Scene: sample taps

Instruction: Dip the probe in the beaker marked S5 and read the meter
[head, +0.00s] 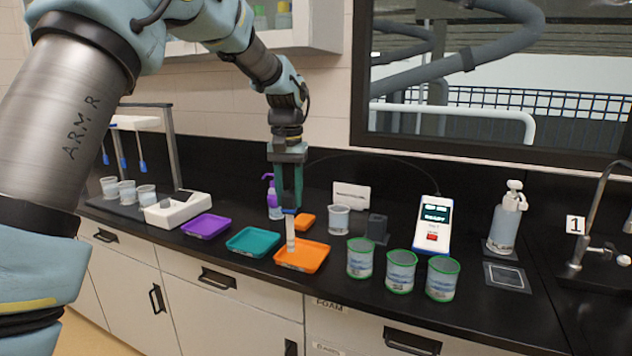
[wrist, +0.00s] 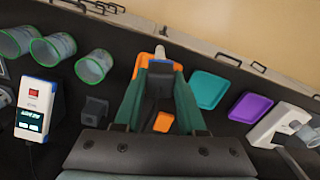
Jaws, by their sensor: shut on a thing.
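My gripper (head: 289,205) is at mid-counter above the orange tray, fingers pointing down. In the wrist view its green fingers (wrist: 160,74) are shut on a slim upright thing, seemingly the probe (head: 291,236), white below with a blue part. A thin cable arcs from the meter toward my gripper. The meter (head: 431,226) stands at the right; its screen seems to read READY. Three green-rimmed beakers of liquid stand at the counter's front: left (head: 360,262), middle (head: 401,274) and right (head: 442,283). I cannot read which is marked S5.
Orange (head: 316,263), teal (head: 254,241) and purple (head: 206,226) trays lie along the front. A clear beaker (head: 339,219) and a dark block (head: 377,228) stand between my gripper and the meter. A pump bottle (head: 504,228) and tap (head: 590,225) are at right.

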